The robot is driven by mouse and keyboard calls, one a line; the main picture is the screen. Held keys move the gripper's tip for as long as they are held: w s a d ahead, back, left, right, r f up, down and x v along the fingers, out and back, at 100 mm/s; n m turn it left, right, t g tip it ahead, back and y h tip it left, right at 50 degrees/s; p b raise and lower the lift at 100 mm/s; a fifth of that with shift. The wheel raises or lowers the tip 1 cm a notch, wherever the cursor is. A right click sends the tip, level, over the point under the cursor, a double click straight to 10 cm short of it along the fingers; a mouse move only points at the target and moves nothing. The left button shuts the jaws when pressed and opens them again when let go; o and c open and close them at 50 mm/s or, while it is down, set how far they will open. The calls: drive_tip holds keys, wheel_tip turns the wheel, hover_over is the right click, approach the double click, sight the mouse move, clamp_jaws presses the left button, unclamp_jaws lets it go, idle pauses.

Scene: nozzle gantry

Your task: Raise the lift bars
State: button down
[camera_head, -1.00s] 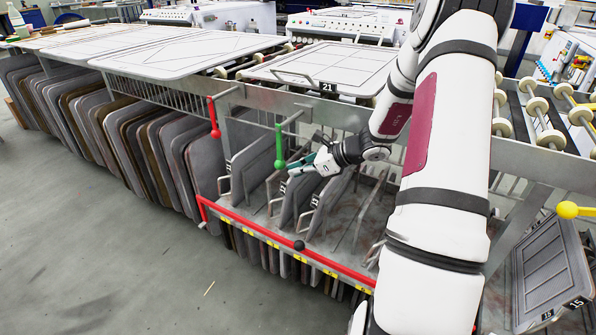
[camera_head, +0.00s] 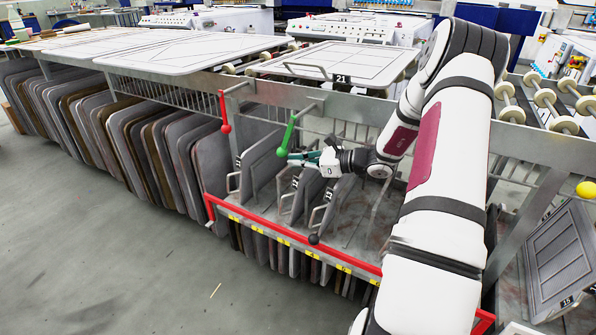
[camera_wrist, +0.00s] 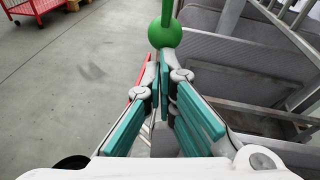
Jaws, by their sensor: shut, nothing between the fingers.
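A green lever (camera_head: 288,131) with a ball end hangs from the rack frame, tilted, with its ball at the lower end. The ball (camera_wrist: 165,33) shows large at the top of the wrist view, just beyond my fingertips. My gripper (camera_head: 294,158), with teal finger pads, is shut and empty close beside the ball. In the wrist view my gripper (camera_wrist: 162,75) points at the ball; I cannot tell whether it touches. A red lever (camera_head: 224,112) hangs upright to the left. I cannot tell which parts are the lift bars.
A red rail (camera_head: 290,238) with a black knob runs along the rack front. Grey plates (camera_head: 262,165) stand in the slots behind it. A plate marked 21 (camera_head: 340,62) lies on top. A yellow ball (camera_head: 586,189) is at right.

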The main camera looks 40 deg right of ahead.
drive_tip(key=w+a+r+t+y, duration=0.1)
drive_tip(key=w+a+r+t, duration=0.1)
drive_tip(key=w, duration=0.3)
drive_tip(key=w+a+r+t+y+p, duration=0.1)
drive_tip(key=w+r+t, duration=0.1)
drive_tip(key=w, duration=0.3)
drive_tip(key=shift+w+a+r+n, duration=0.15)
drive_tip(key=shift+a+r+n, duration=0.15)
drive_tip(key=shift+a, duration=0.05)
idle(0.5)
drive_tip(key=v, duration=0.7)
drive_tip(key=shift+f, duration=0.2)
drive_tip(key=shift+d, duration=0.15)
